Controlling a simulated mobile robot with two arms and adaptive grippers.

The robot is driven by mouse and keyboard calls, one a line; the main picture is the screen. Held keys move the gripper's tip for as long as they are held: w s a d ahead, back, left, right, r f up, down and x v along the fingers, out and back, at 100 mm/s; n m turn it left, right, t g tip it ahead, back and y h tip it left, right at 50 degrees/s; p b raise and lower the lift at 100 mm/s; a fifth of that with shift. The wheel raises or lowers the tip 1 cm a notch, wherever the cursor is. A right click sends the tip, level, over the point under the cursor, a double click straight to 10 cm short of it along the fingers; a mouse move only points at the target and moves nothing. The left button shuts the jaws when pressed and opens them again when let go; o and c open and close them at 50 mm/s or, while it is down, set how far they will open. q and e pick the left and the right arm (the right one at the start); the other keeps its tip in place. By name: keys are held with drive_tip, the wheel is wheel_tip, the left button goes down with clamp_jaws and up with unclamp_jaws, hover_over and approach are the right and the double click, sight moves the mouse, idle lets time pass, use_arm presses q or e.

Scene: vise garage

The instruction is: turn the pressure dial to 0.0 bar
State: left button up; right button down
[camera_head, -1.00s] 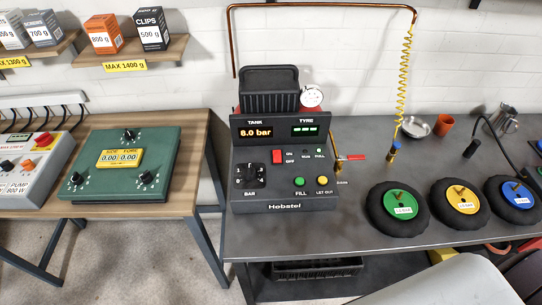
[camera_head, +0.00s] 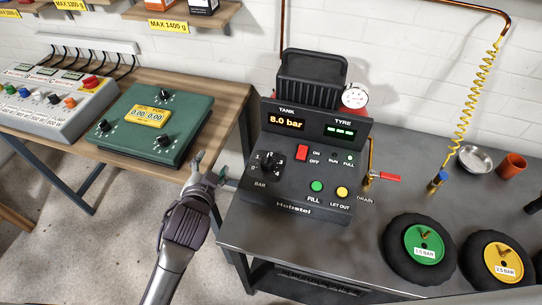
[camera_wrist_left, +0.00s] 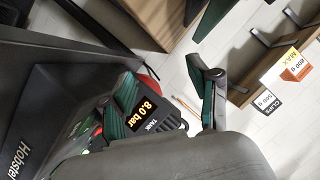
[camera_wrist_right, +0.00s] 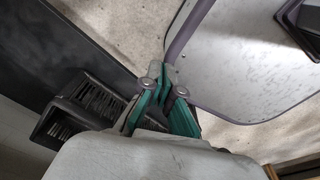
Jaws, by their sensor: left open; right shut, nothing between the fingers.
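The pressure dial (camera_head: 267,163) is a black knob above the word BAR, on the left of the dark compressor panel (camera_head: 288,196). Its pointer is too small to read. The tank display (camera_head: 287,121) shows 8.0 bar and also shows in the left wrist view (camera_wrist_left: 146,108). My left gripper (camera_head: 209,168) is open and empty, just left of the panel and apart from the dial. My right gripper (camera_wrist_right: 164,85) shows only in the right wrist view. It is shut with nothing between its fingers, away from the panel.
A red switch (camera_head: 302,152), a green FILL button (camera_head: 317,186) and a yellow LET OUT button (camera_head: 342,192) sit right of the dial. A red-handled drain valve (camera_head: 385,177) juts out at the right side. A green box (camera_head: 150,125) stands on the wooden table.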

use_arm(q)
drive_tip(key=w+d+r+m+t+h, duration=0.3)
drive_tip(key=d+r+m+h, duration=0.3)
drive_tip(key=r, duration=0.4)
drive_tip(key=w+d+r+m+t+h, duration=0.2)
drive_tip(key=d+r+m+h, duration=0.3)
drive_tip(key=d+r+m, duration=0.35)
drive_tip(key=s+d+r+m+g+h, duration=0.3)
drive_tip(key=s+d+m+g+h, duration=0.15)
drive_tip(key=d+m+g, duration=0.5)
drive_tip(key=s+d+r+m+g+h, duration=0.3)
drive_tip(key=d+m+g+h, duration=0.25)
drive_tip(key=m, duration=0.65)
drive_tip(key=m+g+y, duration=0.4)
drive_tip(key=m+y, duration=1.1)
drive_tip(key=y, duration=0.7)
approach(267, 158)
wheel_tip(267, 158, down, 9)
drive_tip(key=p, duration=0.2)
drive_tip(key=shift+s+p, duration=0.1)
drive_tip(key=shift+p, duration=0.25)
drive_tip(key=shift+f, duration=0.6)
use_arm(e)
drive_tip(key=shift+w+a+r, duration=0.1)
drive_tip(key=shift+a+r, duration=0.05)
drive_tip(key=shift+r, duration=0.55)
drive_tip(key=shift+w+a+r, duration=0.1)
drive_tip(key=shift+a+r, duration=0.05)
drive_tip(key=shift+r, duration=0.55)
